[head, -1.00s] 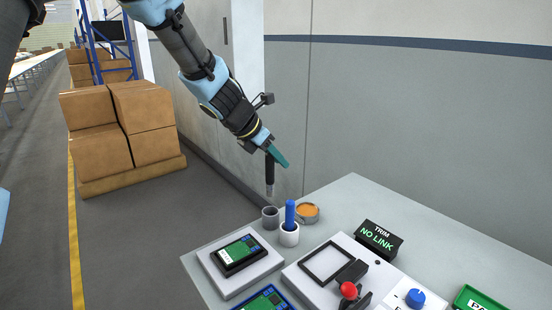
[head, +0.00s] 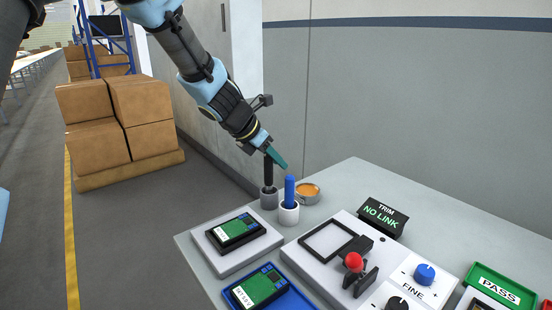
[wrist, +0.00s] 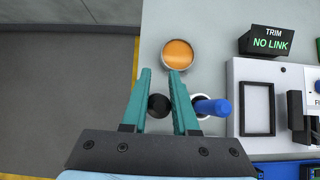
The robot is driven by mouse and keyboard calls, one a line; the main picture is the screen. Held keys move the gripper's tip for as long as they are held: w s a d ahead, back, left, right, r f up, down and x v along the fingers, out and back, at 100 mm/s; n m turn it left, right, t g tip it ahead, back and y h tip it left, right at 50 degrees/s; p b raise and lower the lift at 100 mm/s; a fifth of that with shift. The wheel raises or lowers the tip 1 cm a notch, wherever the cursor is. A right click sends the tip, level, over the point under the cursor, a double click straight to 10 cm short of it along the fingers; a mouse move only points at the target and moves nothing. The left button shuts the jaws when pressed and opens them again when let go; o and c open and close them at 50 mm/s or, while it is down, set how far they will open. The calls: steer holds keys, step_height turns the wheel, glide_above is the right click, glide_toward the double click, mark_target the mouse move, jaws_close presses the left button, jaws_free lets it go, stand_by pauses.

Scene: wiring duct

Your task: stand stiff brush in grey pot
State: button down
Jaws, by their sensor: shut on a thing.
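My gripper (head: 276,158) is shut on the stiff brush (head: 268,172), holding it upright by its black handle. In the wrist view the dark handle top (wrist: 159,105) shows between the two teal fingers (wrist: 160,76). The grey pot (head: 268,200) stands near the table's back left corner. The brush's lower end meets the pot's mouth and its bristles are hidden, seemingly inside. I cannot tell whether it touches the bottom. The grey pot is not clear in the wrist view.
A white pot (head: 289,214) with a blue-handled tool (head: 289,188) stands close at the right of the grey pot. A round tin with orange contents (head: 308,192) is just behind. A white pad with a green-and-black device (head: 236,233) lies in front.

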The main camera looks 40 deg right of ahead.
steer(key=shift+f, duration=0.35)
steer(key=c, duration=0.6)
jaws_free()
steer(key=shift+r, duration=0.1)
steer(key=v, duration=1)
steer(key=shift+a+r, duration=0.2)
steer(key=shift+a, duration=0.1)
